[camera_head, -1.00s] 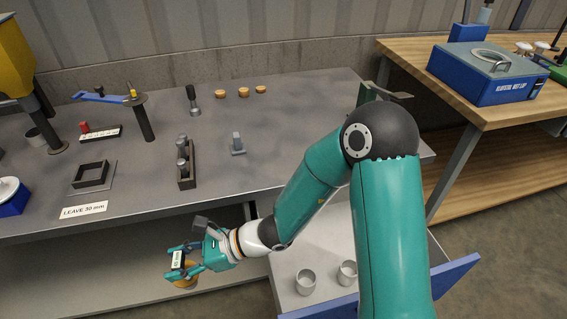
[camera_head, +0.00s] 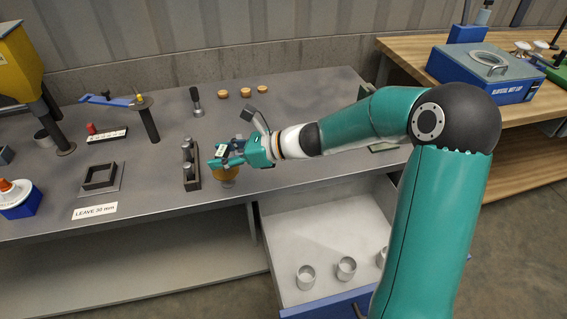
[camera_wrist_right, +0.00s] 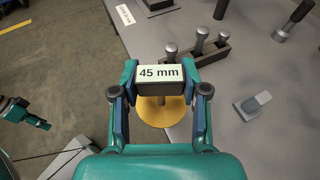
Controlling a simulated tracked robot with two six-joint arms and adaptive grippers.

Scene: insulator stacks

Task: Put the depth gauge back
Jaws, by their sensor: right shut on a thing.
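The depth gauge has a block labelled "45 mm" (camera_wrist_right: 160,73) and a round yellow-orange disc (camera_wrist_right: 161,111) below it on a short stem. My right gripper (camera_head: 222,156) is shut on the block. It also shows in the right wrist view (camera_wrist_right: 160,82), with one finger on each side of the block. In the head view the gauge's orange disc (camera_head: 224,176) hangs under the fingers, near the table's front edge, just right of the dark rack (camera_head: 191,180). Whether the disc touches the table is unclear. A teal part at the wrist view's left edge appears to be my left gripper (camera_wrist_right: 25,115); its jaws are unclear.
The rack holds several grey cylinders. A small grey block (camera_wrist_right: 253,104) stands on the table beside it. A square frame (camera_head: 100,176) and a "LEAVE 30 mm" sign (camera_head: 95,211) are at left. Below, an open drawer (camera_head: 325,240) holds cups (camera_head: 346,268).

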